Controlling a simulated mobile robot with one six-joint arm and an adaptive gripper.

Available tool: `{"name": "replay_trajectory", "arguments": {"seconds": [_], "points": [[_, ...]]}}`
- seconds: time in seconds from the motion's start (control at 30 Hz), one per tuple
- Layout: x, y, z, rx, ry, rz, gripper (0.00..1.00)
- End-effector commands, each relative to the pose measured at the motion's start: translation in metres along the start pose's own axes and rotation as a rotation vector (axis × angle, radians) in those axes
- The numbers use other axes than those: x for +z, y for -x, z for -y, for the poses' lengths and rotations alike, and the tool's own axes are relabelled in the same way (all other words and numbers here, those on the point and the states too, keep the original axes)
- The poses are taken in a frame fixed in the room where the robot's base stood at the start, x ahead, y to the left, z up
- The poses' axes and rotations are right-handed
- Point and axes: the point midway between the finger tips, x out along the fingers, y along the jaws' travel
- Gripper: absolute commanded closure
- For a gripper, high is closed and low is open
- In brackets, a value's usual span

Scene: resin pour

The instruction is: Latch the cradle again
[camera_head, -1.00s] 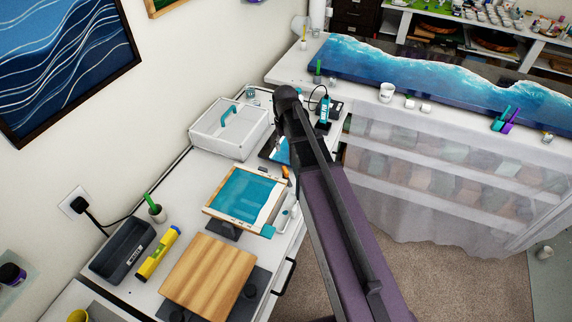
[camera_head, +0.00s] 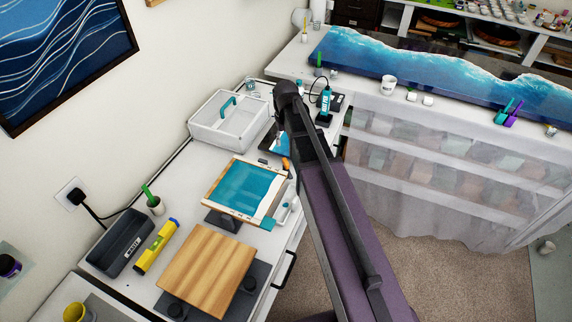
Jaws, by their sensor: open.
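A wood-framed panel with a teal surface (camera_head: 243,188) rests on a dark stand (camera_head: 222,218) on the white worktop. A teal tab (camera_head: 268,223) shows at its lower right corner. A bare wooden board (camera_head: 205,268) lies nearer to me over a dark base with round knobs (camera_head: 176,310). I cannot tell for certain which of these is the cradle, and no latch shows clearly enough to read its state. My arm reaches from the bottom right towards the worktop's right edge. My gripper is hidden behind the arm.
A white box with a teal handle (camera_head: 228,122) stands behind the panel. A dark tray (camera_head: 122,243), a yellow level (camera_head: 156,246) and a cup with a green stick (camera_head: 155,204) are at the left. Carpet lies right of the worktop.

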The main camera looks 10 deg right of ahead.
Motion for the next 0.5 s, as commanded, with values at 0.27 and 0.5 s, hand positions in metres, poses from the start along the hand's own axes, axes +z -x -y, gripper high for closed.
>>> {"name": "replay_trajectory", "arguments": {"seconds": [0.27, 0.5], "points": [[0.000, -0.026, 0.000, 0.000, -0.001, 0.000, 0.43], [0.000, -0.044, -0.002, 0.000, -0.002, 0.000, 0.43]]}}
